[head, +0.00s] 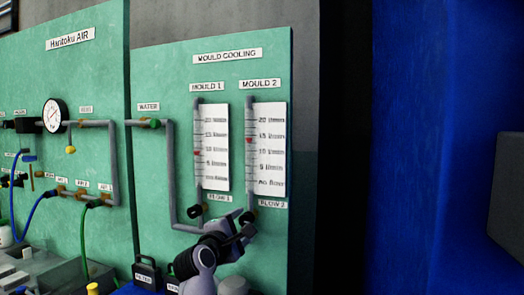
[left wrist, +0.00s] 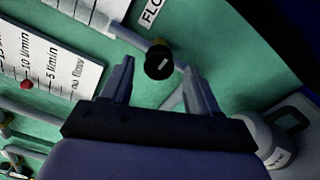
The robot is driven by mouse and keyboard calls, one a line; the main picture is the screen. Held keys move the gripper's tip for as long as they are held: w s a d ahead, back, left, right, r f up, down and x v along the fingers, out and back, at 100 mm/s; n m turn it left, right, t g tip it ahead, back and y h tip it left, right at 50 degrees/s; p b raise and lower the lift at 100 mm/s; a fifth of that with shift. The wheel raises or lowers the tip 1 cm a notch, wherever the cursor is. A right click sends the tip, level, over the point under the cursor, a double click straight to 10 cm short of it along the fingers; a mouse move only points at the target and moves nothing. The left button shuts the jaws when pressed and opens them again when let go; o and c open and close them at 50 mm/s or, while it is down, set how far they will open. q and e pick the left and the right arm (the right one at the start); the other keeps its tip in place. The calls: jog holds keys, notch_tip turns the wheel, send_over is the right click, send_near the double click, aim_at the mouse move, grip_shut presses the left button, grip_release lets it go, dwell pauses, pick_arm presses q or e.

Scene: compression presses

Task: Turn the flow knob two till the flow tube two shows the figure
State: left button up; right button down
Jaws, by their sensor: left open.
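Flow tube two (head: 250,165) stands left of its scale board (head: 272,150) under the MOULD 2 label. Its red float (head: 249,140) sits a little below the 15 l/min mark. My left gripper (head: 246,224) is in front of the panel at the foot of this tube and hides part of flow knob two (head: 247,215). In the left wrist view the black knob (left wrist: 158,62), with a white mark on its face, shows between and beyond the fingertips of my open left gripper (left wrist: 158,70). I see no contact. My right gripper is not in view.
Flow tube one (head: 198,170), its float (head: 197,153) near 10 l/min, and flow knob one (head: 195,211) stand close on the left. Grey pipes (head: 171,180) run along the panel.

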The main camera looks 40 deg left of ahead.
pick_arm(q)
jog(key=shift+v, duration=2.85)
